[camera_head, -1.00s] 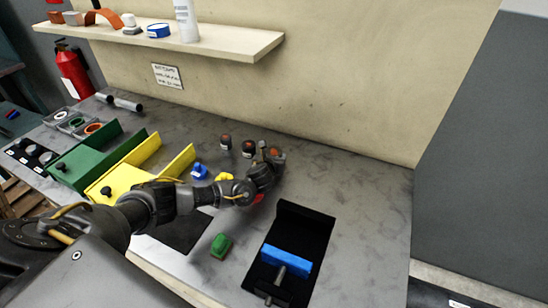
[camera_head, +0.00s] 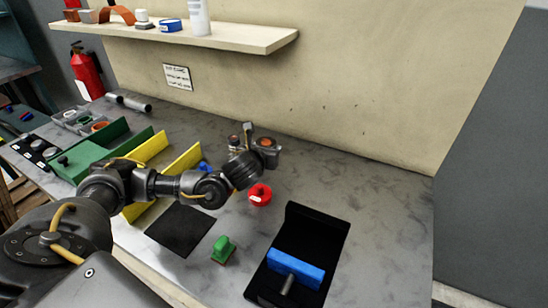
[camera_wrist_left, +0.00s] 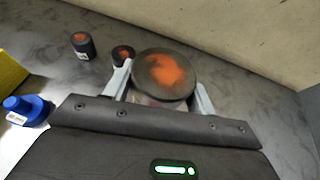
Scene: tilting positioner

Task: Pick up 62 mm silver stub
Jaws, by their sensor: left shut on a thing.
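My left gripper (camera_head: 258,146) is shut on a short round stub (camera_head: 267,143) with an orange mark on its dark top face. In the left wrist view this stub (camera_wrist_left: 163,75) sits between the two pale fingers (camera_wrist_left: 161,92); its side is mostly hidden and its size cannot be read. Two darker stubs with orange-marked tops, a near one (camera_wrist_left: 123,54) and a farther one (camera_wrist_left: 82,45), stand to its left in the wrist view. One stub (camera_head: 234,141) shows behind the gripper in the head view. My right gripper is not in view.
A red knobbed object (camera_head: 260,195), a green knobbed block (camera_head: 223,250) and a black fixture with a blue bar (camera_head: 296,268) are nearer. Yellow (camera_head: 182,166) and green (camera_head: 95,153) angled trays stand left. A shelf (camera_head: 230,38) hangs above. The table's right side is clear.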

